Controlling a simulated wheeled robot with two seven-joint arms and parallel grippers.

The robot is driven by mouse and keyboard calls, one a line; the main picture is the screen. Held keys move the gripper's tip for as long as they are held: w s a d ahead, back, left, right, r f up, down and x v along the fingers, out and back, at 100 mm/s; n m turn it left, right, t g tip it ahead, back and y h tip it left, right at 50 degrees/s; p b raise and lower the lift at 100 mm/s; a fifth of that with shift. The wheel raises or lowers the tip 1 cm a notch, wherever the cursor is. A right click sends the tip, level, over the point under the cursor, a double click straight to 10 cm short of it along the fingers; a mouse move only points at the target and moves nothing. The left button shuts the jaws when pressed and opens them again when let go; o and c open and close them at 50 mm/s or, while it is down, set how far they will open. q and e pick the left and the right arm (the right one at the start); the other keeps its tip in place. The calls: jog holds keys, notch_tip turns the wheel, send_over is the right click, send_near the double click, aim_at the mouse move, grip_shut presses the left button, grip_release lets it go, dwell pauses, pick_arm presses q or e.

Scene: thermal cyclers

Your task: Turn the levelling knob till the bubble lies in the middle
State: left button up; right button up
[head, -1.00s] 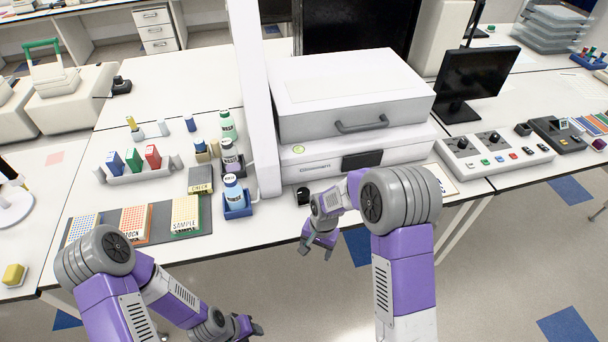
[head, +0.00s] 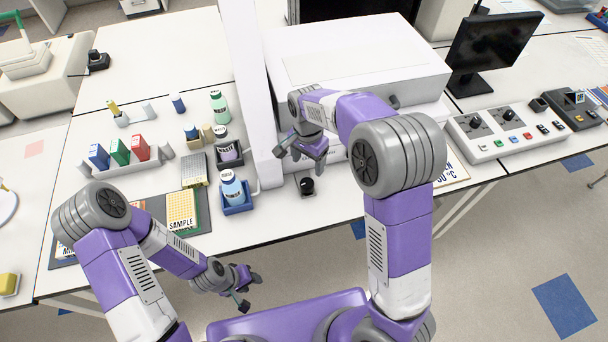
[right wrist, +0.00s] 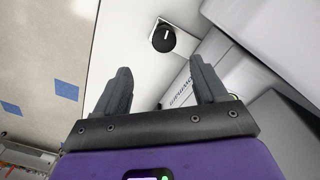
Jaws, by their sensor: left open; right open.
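The black levelling knob (head: 307,186) stands on a small light plate at the bench's front edge, by the foot of the white column. It also shows in the right wrist view (right wrist: 164,38), ahead of my fingers. My right gripper (head: 300,168) is open and empty, just above and behind the knob in the head view, apart from it. In the right wrist view the gap between its fingers (right wrist: 160,70) lies in line with the knob. My left gripper (head: 251,293) is open and empty in front of the bench. The bubble is not visible; my right arm covers the machine's front.
The white machine (head: 350,60) stands behind my right arm, with the white column (head: 250,90) beside it. Bottles, including one in a blue holder (head: 237,205), stand left of the knob. A control box (head: 500,130) is at right. Bench around the knob is clear.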

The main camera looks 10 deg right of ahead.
aim_at(308, 182)
jog(key=f+b, duration=0.2)
jog(key=f, duration=0.1)
jog(key=shift+w+f+b, duration=0.3)
jog(key=shift+f+b, duration=0.1)
jog(key=shift+w+f, duration=0.15)
jog(key=shift+f, duration=0.1)
jog(key=shift+f+b, duration=0.55)
jog(key=shift+f, duration=3.05)
jog(key=shift+c, duration=0.2)
jog(key=c, duration=1)
